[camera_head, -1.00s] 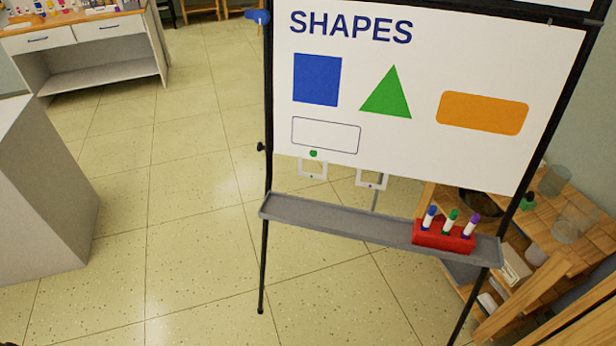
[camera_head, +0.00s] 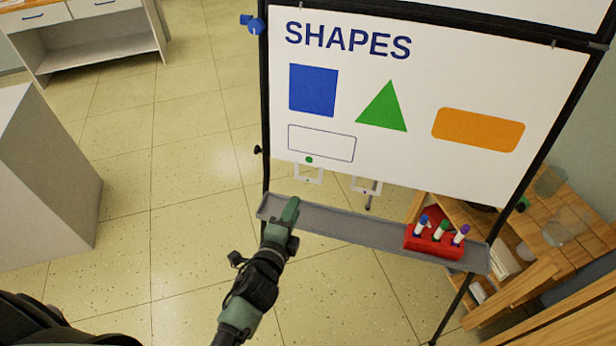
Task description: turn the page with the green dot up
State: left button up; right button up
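The white page headed SHAPES (camera_head: 400,85) hangs on the black-framed easel, facing me. A small green dot (camera_head: 309,160) sits at its lower left edge, above a white frame-shaped tab (camera_head: 308,174). A second similar tab (camera_head: 366,186) hangs to the right, with no green dot visible above it. My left gripper (camera_head: 291,207) reaches up from below, in front of the grey tray's left part, and shows below the green-dot tab in the picture. It appears apart from the tab. Its finger opening cannot be made out. My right gripper is out of view.
The grey easel tray (camera_head: 350,227) runs below the page. A red holder (camera_head: 433,243) with three markers stands at its right end. A wooden shelf (camera_head: 570,215) is behind at right. A grey block (camera_head: 50,180) stands at left. The floor between is clear.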

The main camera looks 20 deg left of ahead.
aim_at(308, 180)
pick_arm(q)
jog(key=w+f+b, duration=0.1)
jog(key=w, duration=0.3)
jog(key=w+b, duration=0.1)
jog(key=w, duration=0.2)
jog(key=w+f+b, duration=0.1)
jog(key=w, duration=0.3)
jog(key=shift+w+f+b, duration=0.3)
jog(key=shift+w+b, duration=0.05)
jog(key=shift+b, duration=0.05)
jog(key=shift+w+d, duration=0.1)
jog(key=shift+w, duration=0.65)
grip_shut()
